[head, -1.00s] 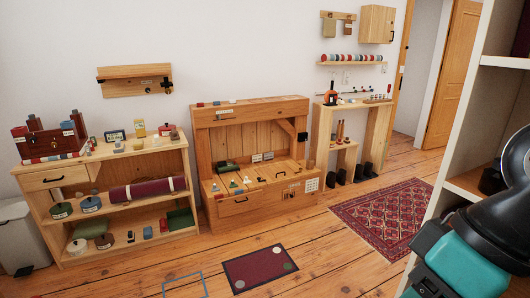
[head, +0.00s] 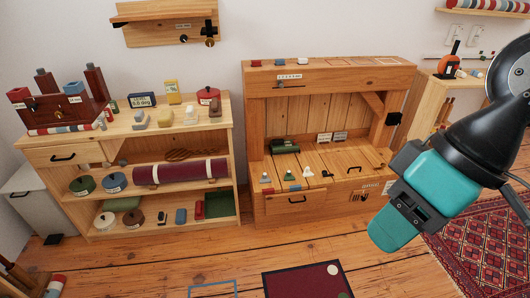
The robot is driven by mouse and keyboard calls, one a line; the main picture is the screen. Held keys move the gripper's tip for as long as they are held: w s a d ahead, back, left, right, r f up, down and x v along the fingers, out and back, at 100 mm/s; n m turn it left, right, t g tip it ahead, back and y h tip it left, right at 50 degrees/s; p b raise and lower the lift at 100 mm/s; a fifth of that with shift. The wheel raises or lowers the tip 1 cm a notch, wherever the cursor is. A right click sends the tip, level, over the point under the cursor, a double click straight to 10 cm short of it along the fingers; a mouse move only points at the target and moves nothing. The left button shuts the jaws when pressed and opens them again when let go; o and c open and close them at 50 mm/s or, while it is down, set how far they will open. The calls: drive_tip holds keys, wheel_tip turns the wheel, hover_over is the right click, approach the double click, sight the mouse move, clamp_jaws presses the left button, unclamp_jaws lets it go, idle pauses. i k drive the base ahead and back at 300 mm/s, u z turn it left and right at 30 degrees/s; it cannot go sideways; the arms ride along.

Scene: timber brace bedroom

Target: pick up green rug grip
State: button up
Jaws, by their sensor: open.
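A small dark red mat (head: 300,281) lies on the floor at the bottom edge of the head view. A pale round disc (head: 334,269) sits at its far right corner, and a dark green disc (head: 345,294) is partly cut off below it. Small pieces stand in a row on the wooden bench, one of them green (head: 289,176). I cannot tell for sure which green piece is the rug grip. My gripper (head: 388,232) is open at the right, in the air in front of the bench; its fingertips are hard to make out. It appears to hold nothing.
A wooden shelf unit (head: 222,122) with boxes, rolls and tins stands at the left. The wooden bench (head: 330,73) stands against the wall. A patterned red rug (head: 485,250) lies at the right. A blue floor outline (head: 213,287) is left of the mat. Bare floor lies between.

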sight(288, 177)
drive_tip(key=u, duration=0.45)
drive_tip(key=i, duration=2.25)
drive_tip(key=u, duration=0.3)
